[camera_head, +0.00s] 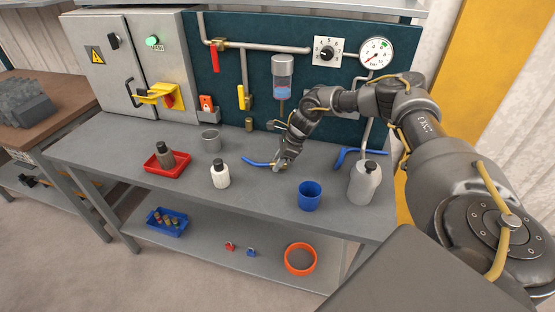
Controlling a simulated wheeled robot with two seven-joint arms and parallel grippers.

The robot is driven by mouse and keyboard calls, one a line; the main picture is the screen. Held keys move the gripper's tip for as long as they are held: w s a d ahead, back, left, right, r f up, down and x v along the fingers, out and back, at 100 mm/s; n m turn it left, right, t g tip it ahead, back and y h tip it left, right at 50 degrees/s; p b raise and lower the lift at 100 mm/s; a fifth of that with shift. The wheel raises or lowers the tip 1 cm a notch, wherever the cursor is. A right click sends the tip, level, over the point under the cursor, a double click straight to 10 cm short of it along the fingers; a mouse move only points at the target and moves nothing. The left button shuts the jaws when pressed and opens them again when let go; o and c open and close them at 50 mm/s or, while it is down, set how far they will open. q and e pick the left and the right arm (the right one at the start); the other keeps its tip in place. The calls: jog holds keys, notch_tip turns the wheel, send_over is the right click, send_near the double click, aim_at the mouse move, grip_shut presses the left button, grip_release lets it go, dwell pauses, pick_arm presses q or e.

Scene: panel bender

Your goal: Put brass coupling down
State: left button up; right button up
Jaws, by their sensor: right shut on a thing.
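My right gripper (279,165) is low over the middle of the grey workbench, pointing down. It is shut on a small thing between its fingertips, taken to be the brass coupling. The fingers hide that thing almost wholly, and I cannot tell whether it touches the bench top (255,190). A blue curved piece (257,162) shows just left of the fingertips; I cannot tell whether it touches them. A small brass-coloured cylinder (249,124) stands at the bench's back edge, away from the gripper. My left gripper is out of view.
A blue cup (309,196), grey bottle (365,182) and blue bent piece (346,156) are right of the gripper. A white bottle (220,175), metal cup (211,140) and red tray (167,162) with a dark bottle are left. Bare bench lies in front.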

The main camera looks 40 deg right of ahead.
jog(key=shift+f, duration=0.2)
jog(key=o, duration=0.9)
jog(key=shift+r, duration=0.2)
jog(key=b+v, duration=0.2)
jog(key=v, duration=1)
jog(key=shift+r, duration=0.1)
